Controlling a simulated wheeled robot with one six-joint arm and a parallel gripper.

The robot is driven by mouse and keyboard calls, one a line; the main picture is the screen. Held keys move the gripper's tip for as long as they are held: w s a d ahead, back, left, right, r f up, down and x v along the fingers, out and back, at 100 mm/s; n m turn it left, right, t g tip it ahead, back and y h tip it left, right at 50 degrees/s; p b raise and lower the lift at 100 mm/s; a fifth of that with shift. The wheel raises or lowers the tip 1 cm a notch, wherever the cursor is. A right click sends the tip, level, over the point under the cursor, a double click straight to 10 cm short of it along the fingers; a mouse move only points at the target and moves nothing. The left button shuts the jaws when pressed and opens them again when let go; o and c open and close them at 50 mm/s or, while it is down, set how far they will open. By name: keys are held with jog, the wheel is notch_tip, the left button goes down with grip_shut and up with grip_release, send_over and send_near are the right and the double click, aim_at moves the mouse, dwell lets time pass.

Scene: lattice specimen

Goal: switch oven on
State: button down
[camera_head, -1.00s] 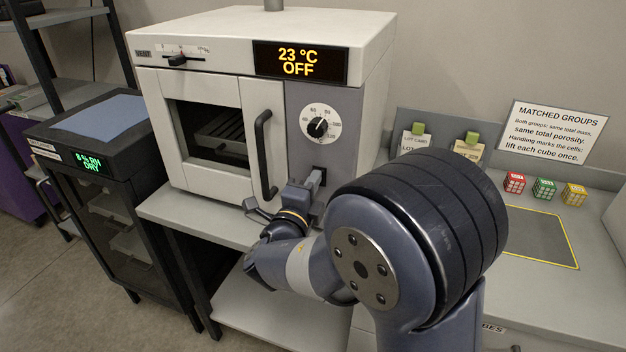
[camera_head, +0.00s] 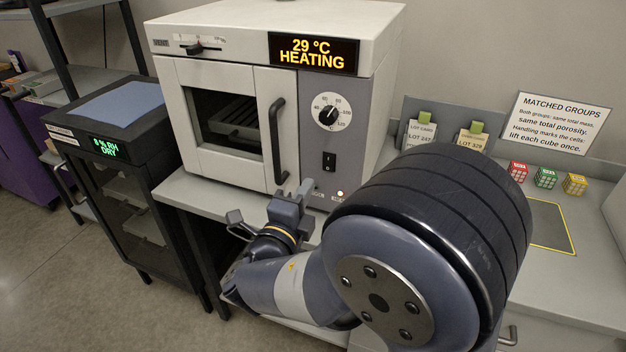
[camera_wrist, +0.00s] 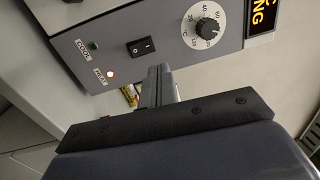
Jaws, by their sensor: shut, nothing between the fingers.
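The white and grey oven (camera_head: 226,120) stands on a bench with its door shut. Its display (camera_head: 313,53) reads 29 °C HEATING. A round temperature dial (camera_head: 328,112) sits on the grey panel, with a black rocker switch (camera_head: 329,161) below it; the switch also shows in the wrist view (camera_wrist: 141,47). The heat lamp (camera_wrist: 110,74) is lit and the cool lamp (camera_wrist: 93,45) is dark. My gripper (camera_head: 304,190) is shut and empty, in front of and below the switch, apart from it. In the wrist view its fingers (camera_wrist: 158,72) point toward the panel.
A black dry cabinet (camera_head: 110,150) stands left of the oven. To the right are lot card holders, a sign (camera_head: 556,122), red, green and yellow cubes (camera_head: 545,178), and a yellow-outlined mat (camera_head: 552,225). My arm hides part of the bench.

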jog(key=shift+r+v, duration=0.15)
jog(key=shift+v, duration=0.7)
jog(key=shift+r+v, duration=0.2)
jog(key=shift+v, duration=0.65)
jog(key=shift+w, duration=0.15)
